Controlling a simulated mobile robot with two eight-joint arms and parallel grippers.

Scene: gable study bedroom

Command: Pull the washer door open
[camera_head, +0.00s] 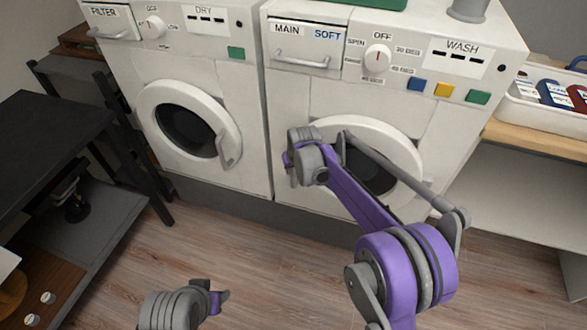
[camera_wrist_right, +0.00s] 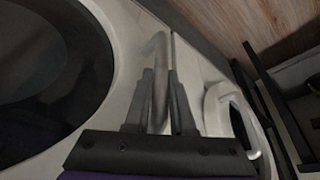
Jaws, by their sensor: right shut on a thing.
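The washer (camera_head: 320,90) is the right-hand white machine, marked WASH. Its round door (camera_head: 405,140) has a white ring and dark glass, partly hidden by my right arm. The door appears to lie against the machine's front. My right gripper (camera_head: 290,160) is at the left side of this door. In the right wrist view, the fingers of my right gripper (camera_wrist_right: 160,100) are shut on the grey door handle (camera_wrist_right: 159,60), which stands between them. Part of my left arm (camera_head: 185,307) shows low in the head view, away from the machines; its finger opening is not clear.
The dryer (camera_head: 215,75), with its own round door (camera_head: 152,95) and handle, stands close on the left. A dark table (camera_head: 50,135) and chair are at the left. A wooden-topped bench (camera_head: 545,140) with a white tray (camera_head: 530,112) is at the right. Wood floor in front is clear.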

